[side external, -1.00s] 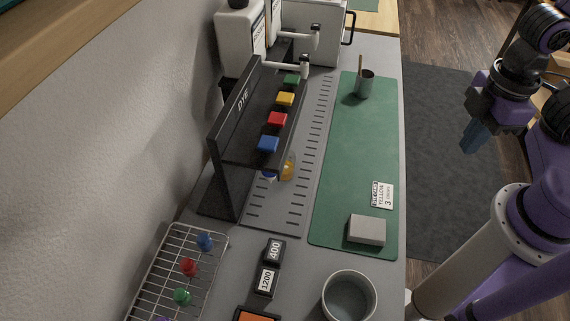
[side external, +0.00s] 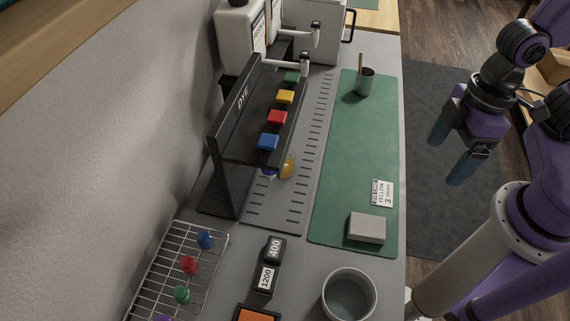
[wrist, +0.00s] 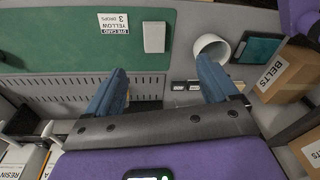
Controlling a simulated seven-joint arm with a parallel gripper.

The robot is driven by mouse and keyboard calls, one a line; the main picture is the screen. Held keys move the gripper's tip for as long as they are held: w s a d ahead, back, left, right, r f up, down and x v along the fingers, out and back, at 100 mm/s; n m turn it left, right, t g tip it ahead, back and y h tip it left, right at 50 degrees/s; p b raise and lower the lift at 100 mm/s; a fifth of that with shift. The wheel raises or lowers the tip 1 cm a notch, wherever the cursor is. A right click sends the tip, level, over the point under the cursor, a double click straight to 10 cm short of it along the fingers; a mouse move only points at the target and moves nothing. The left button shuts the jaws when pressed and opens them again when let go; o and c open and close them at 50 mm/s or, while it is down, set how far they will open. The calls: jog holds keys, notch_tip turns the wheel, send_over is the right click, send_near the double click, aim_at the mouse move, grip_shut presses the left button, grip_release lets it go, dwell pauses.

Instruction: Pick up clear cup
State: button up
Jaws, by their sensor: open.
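My gripper (side external: 450,155) is open and empty, in the air to the right of the bench, apart from both. Its two blue fingers also show spread in the wrist view (wrist: 163,72).
The mat holds a grey block (side external: 367,229) and a yellow-drops card (side external: 382,194). A black dye rack (side external: 230,165) with coloured caps stands left of it. A wire rack (side external: 180,265) and 400 and 1200 blocks (side external: 270,264) are near. The mat's middle is clear.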

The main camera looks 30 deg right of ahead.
jog(key=w+a+f+m+t+y, duration=0.1)
jog(key=w+a+f+m+y, duration=0.15)
jog(key=a+f, duration=0.45)
jog(key=m+t, duration=0.5)
jog(key=t, duration=0.5)
send_near(293, 164)
jog(key=shift+y, duration=0.25)
jog(key=x, duration=0.8)
jog(key=shift+d, duration=0.1)
jog(key=shift+x, duration=2.55)
jog(key=shift+w+d, duration=0.1)
jog(key=shift+d, duration=0.05)
jog(key=c, duration=1.2)
jog(key=shift+o, duration=0.2)
